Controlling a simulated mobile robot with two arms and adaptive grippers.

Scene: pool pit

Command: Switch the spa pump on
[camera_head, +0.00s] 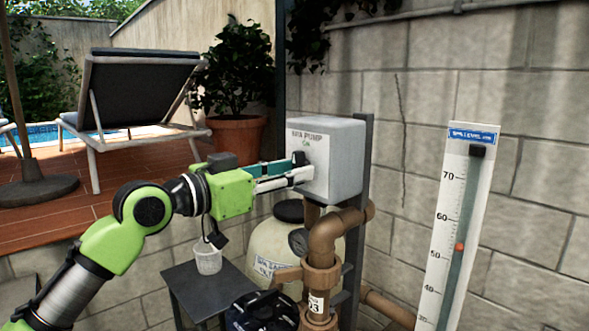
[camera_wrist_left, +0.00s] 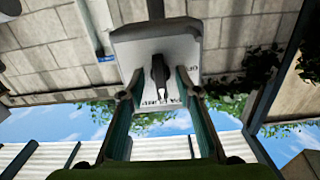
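The spa pump switch box (camera_head: 345,160) is a grey box mounted on a post by the block wall, with "SPA PUMP" lettering on its front. In the left wrist view the box (camera_wrist_left: 195,42) appears upside down. Its black rotary knob (camera_wrist_left: 158,72) sits between my left fingers, with a gap visible on each side. The small lettering around the knob is partly hidden and hard to read. My left gripper (camera_head: 299,169) is at the box front, its fingers apart around the knob; it also shows in the left wrist view (camera_wrist_left: 158,88). My right gripper is out of view.
Below the box are brown pipes (camera_head: 322,243), a round gauge (camera_head: 298,241) and a cream tank (camera_head: 262,240). A white cup (camera_head: 208,260) stands on a small dark table (camera_head: 205,288). A level gauge (camera_head: 452,235) leans right. A lounger (camera_head: 140,90) and potted plant (camera_head: 238,140) stand behind.

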